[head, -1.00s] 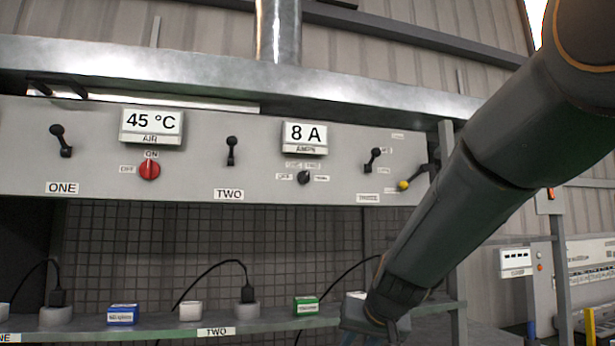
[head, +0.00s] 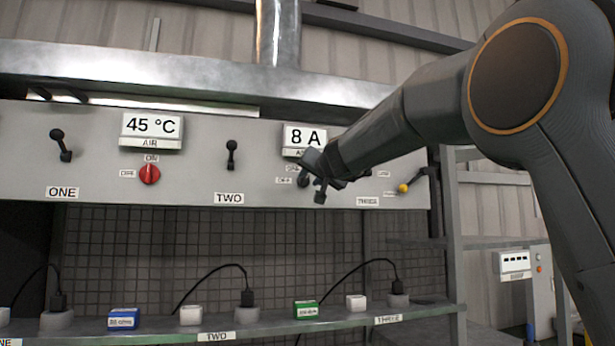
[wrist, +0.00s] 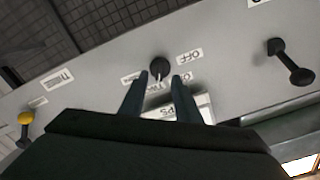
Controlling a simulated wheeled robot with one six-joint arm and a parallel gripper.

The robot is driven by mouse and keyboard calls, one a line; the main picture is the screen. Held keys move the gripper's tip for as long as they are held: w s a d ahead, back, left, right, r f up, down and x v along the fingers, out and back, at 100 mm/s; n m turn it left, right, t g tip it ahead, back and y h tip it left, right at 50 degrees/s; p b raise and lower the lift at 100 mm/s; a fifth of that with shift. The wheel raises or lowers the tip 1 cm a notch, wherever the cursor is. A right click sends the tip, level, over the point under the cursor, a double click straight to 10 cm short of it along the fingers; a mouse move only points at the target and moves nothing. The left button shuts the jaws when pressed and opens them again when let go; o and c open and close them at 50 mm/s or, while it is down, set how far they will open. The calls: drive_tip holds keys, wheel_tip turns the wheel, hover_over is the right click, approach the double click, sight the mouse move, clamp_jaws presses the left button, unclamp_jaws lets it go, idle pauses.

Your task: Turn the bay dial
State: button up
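The bay dial (wrist: 160,66) is a small black knob with a pale pointer mark, below the display (head: 304,138) reading 8 A. Small labels surround it, one reading OFF (wrist: 189,56). In the head view my gripper (head: 318,188) is in front of the panel at the dial and partly covers the dial and its labels. In the wrist view my gripper (wrist: 160,77) is open, with its two fingers apart and the dial seen between and just past the tips. I cannot tell whether the fingers touch the dial.
The grey panel also carries a red dial (head: 149,174) under a 45 °C display (head: 151,130), black levers (head: 231,154) and a yellow-tipped lever (head: 404,188) at the right. Below is a shelf (head: 270,329) with plugs, cables, a blue box (head: 123,317) and a green box (head: 306,309).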

sight(306, 179)
drive_tip(key=shift+p+x, duration=0.7)
drive_tip(key=shift+x, duration=1.15)
clamp_jaws()
